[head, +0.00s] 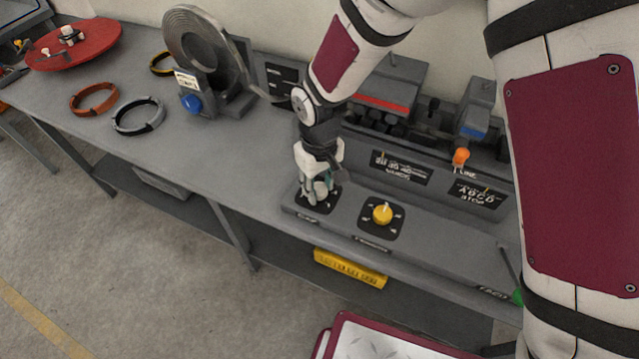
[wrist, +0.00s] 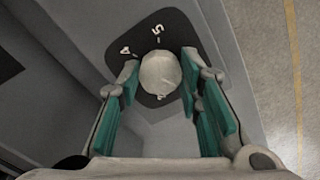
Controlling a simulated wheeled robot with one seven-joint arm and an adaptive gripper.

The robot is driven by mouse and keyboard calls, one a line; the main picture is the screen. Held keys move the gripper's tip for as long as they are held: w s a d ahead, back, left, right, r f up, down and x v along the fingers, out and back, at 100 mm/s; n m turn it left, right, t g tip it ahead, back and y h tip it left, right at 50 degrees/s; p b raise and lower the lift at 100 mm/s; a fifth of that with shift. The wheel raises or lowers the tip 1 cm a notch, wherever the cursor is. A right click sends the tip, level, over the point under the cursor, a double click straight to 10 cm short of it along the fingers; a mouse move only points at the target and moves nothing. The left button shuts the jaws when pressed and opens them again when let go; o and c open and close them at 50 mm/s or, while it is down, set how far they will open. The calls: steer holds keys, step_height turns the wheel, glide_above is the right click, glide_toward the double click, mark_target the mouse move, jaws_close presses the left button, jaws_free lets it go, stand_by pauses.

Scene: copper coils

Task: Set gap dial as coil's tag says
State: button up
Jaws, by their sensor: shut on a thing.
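My gripper (head: 318,190) points down over the left dial on the sloped front panel. In the wrist view its teal fingers (wrist: 160,84) are shut on the pale round dial knob (wrist: 158,73), one on each side. The knob sits on a black plate (wrist: 168,28) with white marks; a 5 shows at the top and what looks like a 4 to its left. The large grey coil (head: 203,48) stands upright at the back left. A white tag (head: 186,80) shows at its front, too small to read.
A yellow dial (head: 382,214) sits right of my gripper. An orange knob (head: 460,156) and a green-tipped lever (head: 517,297) are farther right. Orange (head: 94,99) and grey (head: 138,116) rings lie on the bench left, near a red disc (head: 75,45). The bench between is clear.

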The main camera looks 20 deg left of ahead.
mark_target(319, 189)
steer(key=o, duration=1.2)
steer(key=shift+c, duration=0.2)
step_height(319, 189, up, 12)
